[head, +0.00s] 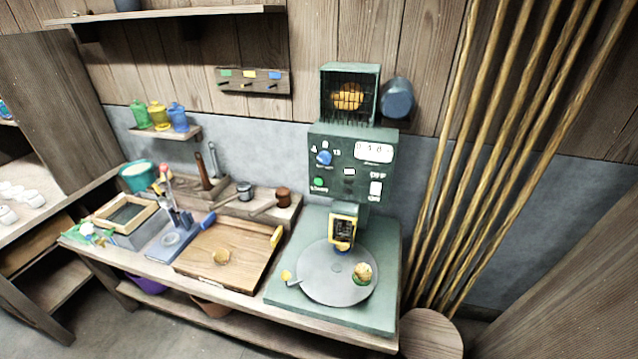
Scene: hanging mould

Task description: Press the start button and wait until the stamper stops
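The stamper machine (351,170) is a dark green unit against the back wall, right of centre. A round green button (319,183) is on the lower left of its front panel; its label is too small to read surely. A blue knob (324,157), a white counter display (374,151) and a white switch (376,190) marked OFF share the panel. The yellow-framed stamper head (343,231) hangs below, over the grey round plate (325,285). A small yellowish piece (363,272) sits on the plate's right side. Neither of my grippers is in view.
Tools, a blue stand (170,239) and a framed screen (125,214) fill the bench's left. Tall poles (490,150) lean at right, near a round stool (430,335).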

